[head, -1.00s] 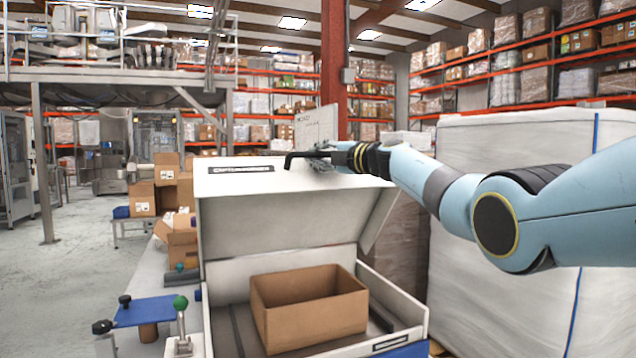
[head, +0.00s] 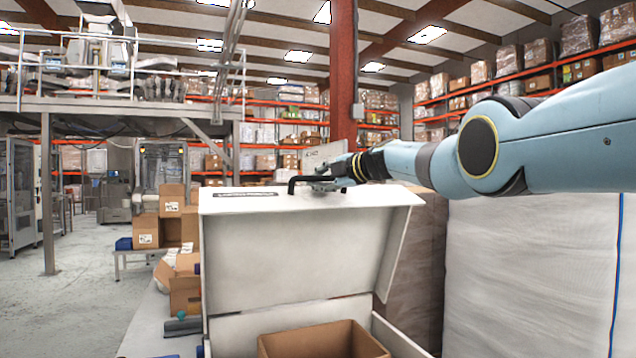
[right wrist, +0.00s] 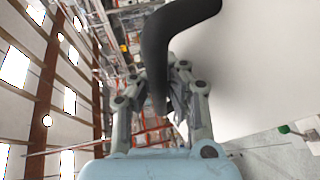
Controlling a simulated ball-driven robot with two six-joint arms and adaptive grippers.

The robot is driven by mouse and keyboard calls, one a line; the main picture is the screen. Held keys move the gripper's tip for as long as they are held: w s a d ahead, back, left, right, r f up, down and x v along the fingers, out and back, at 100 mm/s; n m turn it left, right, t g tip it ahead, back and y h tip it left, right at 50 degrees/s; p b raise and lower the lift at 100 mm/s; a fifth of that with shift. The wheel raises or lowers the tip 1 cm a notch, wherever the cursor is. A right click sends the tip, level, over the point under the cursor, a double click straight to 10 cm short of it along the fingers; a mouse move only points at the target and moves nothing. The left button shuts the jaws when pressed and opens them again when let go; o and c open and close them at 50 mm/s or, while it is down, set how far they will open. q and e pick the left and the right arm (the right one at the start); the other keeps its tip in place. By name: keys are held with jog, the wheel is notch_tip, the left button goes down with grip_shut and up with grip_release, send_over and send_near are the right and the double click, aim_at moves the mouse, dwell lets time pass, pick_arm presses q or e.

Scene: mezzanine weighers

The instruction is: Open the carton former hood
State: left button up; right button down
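The white carton former hood (head: 285,250) stands raised at a tilt above its base, with its inside facing me. Its black bar handle (head: 292,186) is at the top edge. My right gripper (head: 324,182) is at the handle. In the right wrist view, the black handle (right wrist: 156,60) passes between the fingers (right wrist: 160,82), which close around it. An open brown carton (head: 320,342) sits in the white base (head: 395,340) under the hood, its lower part cut off by the frame. My left gripper is not in view.
A tall white-wrapped load (head: 530,270) stands to the right. Brown boxes (head: 172,210) stand left of the former, beyond a pale worktop (head: 150,330). A red column (head: 343,90) rises behind. The floor at left is open.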

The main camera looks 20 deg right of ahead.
aim_at(323, 177)
jog(key=shift+d+r, duration=0.1)
jog(key=shift+r, duration=0.4)
jog(key=c, duration=1.8)
grip_release()
jog(key=shift+c, duration=0.2)
jog(key=o, duration=0.6)
jog(key=shift+s, duration=0.35)
jog(key=shift+c, duration=0.2)
jog(key=shift+w+f, duration=0.15)
jog(key=shift+f, duration=0.05)
jog(key=shift+v, duration=1.35)
jog(key=v, duration=0.9)
jog(key=shift+s, duration=0.25)
jog(key=shift+d+r, duration=0.1)
